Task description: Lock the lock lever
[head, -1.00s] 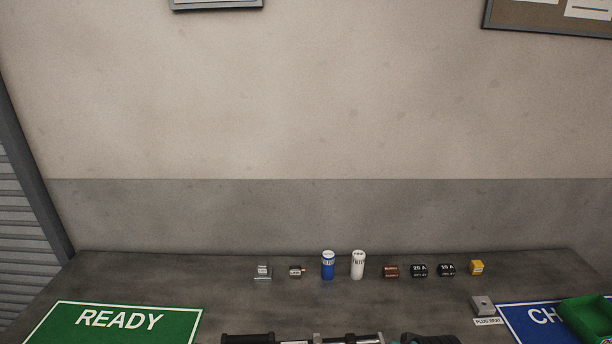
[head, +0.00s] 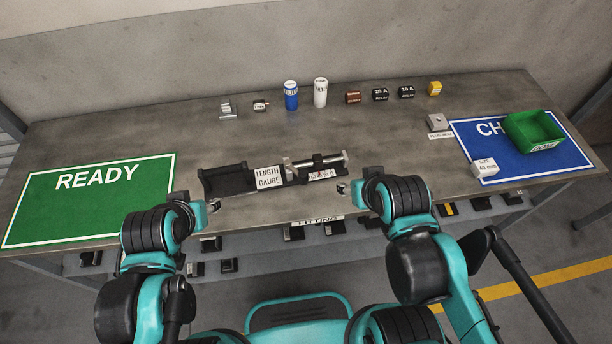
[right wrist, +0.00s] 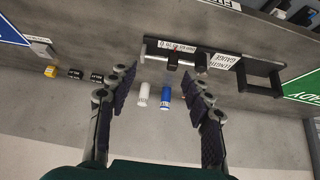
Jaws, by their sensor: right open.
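The length gauge (head: 238,184) is a dark fixture on the bench with a white LENGTH GAUGE label. Its right part carries a metal rod and a dark clamp-like piece (head: 318,160), which may hold the lock lever. The lever itself is too small to make out surely. The gauge (right wrist: 262,74) also shows in the right wrist view, with the dark piece (right wrist: 173,58) beyond my fingers. My right gripper (right wrist: 164,86) is open and empty, apart from the gauge. In the head view it is at the bench's front edge. My left gripper (head: 209,211) is at the front edge, left of the gauge; its jaw state is unclear.
Small parts, a blue can (head: 291,96) and a white can (head: 320,93) line the back of the bench. A green READY mat (head: 40,215) lies left. A blue mat (head: 470,140) with a green bin (head: 533,132) and a white box (head: 484,168) lies right. A shelf with parts is below.

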